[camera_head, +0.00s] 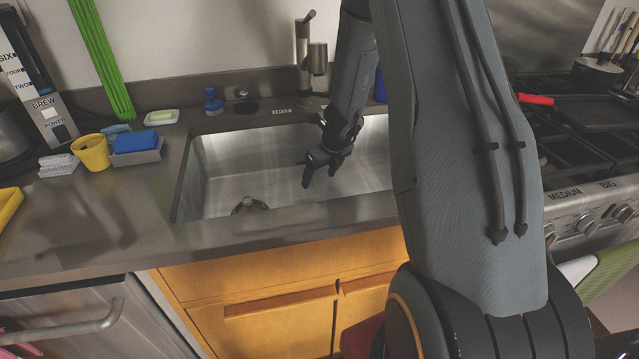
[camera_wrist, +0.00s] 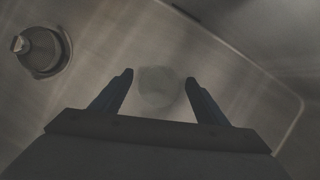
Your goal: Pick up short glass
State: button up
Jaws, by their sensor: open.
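The short glass (camera_wrist: 158,88) shows faintly in the wrist view. It is clear and round, inside the sink (camera_head: 225,180), with its near side just between my gripper's fingertips. My gripper (camera_wrist: 158,82) is open, with one finger on each side of the glass and a gap at both sides. How high the fingers are above the sink floor is hard to tell. In the head view my gripper (camera_head: 320,172) points down into the sink, and I cannot make out the glass there.
A drain fitting (camera_wrist: 42,50) lies left of the glass in the wrist view; it also shows in the head view (camera_head: 249,205). The sink walls enclose my gripper. A faucet (camera_head: 304,50) stands behind. A yellow cup (camera_head: 92,152) and blue sponge (camera_head: 136,141) sit on the left counter.

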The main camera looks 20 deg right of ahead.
jog(key=c, duration=1.3)
jog(key=shift+r, duration=0.1)
jog(key=shift+c, duration=0.2)
